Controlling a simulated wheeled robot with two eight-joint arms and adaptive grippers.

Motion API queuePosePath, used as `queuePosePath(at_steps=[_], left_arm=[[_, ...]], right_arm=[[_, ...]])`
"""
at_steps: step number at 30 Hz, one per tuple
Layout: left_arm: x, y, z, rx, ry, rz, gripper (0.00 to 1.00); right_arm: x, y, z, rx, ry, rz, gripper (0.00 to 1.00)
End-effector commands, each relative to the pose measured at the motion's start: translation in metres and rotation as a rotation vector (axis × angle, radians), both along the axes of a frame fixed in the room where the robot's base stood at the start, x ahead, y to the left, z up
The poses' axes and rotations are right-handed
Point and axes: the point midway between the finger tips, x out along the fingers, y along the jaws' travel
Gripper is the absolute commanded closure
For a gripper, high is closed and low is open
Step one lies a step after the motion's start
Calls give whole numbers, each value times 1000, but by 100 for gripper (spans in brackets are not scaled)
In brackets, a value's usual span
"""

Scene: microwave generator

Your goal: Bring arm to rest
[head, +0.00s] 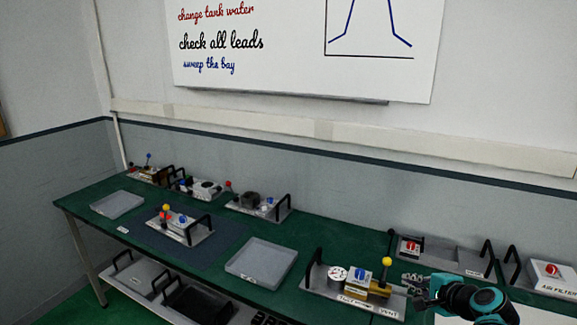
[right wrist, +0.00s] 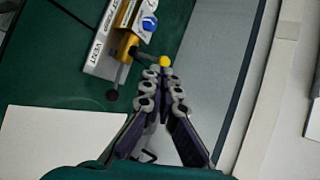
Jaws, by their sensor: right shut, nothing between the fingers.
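My right gripper (head: 412,283) is at the lower right of the head view, with its black and teal arm coming in from the right edge. Its fingers are shut with nothing between them, and they also show together in the right wrist view (right wrist: 160,85). Just left of it stands a grey panel with black handles, a gauge (head: 338,273), a blue knob (head: 355,274) and a yellow-ball lever (head: 386,262). In the right wrist view the yellow ball (right wrist: 165,61) lies just beyond the fingertips; I cannot tell whether they touch. My left gripper is not in view.
The green bench (head: 318,243) runs along the wall. Two grey trays (head: 262,262) (head: 117,204) are empty. A small panel (head: 178,228) sits on a dark mat. More panels stand at the back left. A panel with a red knob (head: 410,246) stands behind my gripper.

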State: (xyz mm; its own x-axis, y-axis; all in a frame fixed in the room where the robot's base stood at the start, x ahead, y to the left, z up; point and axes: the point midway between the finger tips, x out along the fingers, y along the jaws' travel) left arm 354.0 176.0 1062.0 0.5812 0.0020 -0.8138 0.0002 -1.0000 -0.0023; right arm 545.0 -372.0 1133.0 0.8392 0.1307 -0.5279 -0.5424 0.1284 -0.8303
Motion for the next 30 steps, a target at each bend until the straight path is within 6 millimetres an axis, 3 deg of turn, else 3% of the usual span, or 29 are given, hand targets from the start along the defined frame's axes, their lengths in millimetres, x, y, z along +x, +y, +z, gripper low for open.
queuePosePath(at_steps=[1, 6, 10, 15, 18, 30], left_arm=[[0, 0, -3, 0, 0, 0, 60], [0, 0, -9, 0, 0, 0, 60], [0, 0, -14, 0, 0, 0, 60], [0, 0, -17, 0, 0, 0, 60], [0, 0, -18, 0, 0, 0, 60], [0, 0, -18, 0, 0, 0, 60]], right_arm=[[-10, 30, -5, -80, 27, 77, 100], [-70, 126, -33, -501, 121, 436, 100], [-124, 170, -57, -830, 159, 716, 100], [-173, 190, -81, -1150, 174, 980, 100], [-186, 192, -88, -1255, 175, 1061, 100], [-191, 192, -90, -1305, 178, 1098, 100]])
